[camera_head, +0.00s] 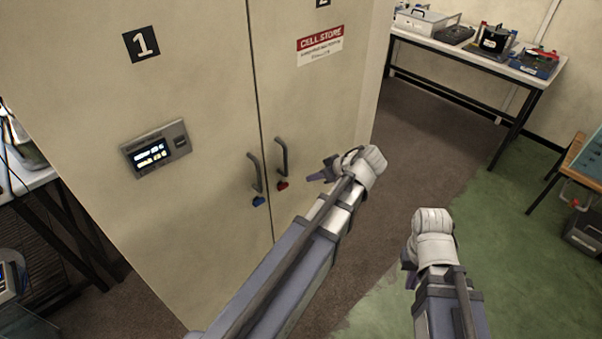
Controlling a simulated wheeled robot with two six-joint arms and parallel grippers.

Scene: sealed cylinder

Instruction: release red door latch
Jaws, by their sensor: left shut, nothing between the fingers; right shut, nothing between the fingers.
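The red latch (282,185) sits on the right cabinet door, just below that door's dark handle (281,156). A blue latch (259,201) sits on the left door, below its own handle (256,172). My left gripper (318,177) is shut and empty. It points left toward the red latch and shows a gap to the right of it in the picture. My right gripper (409,279) is shut and empty, away from the cabinet at the lower right. It is mostly hidden behind its own wrist.
The tall beige cabinet (205,75) has both doors closed. A display panel (156,149) is on the left door. A bench (470,57) with equipment stands at the back right, and a table (585,165) at the right edge. The floor between is clear.

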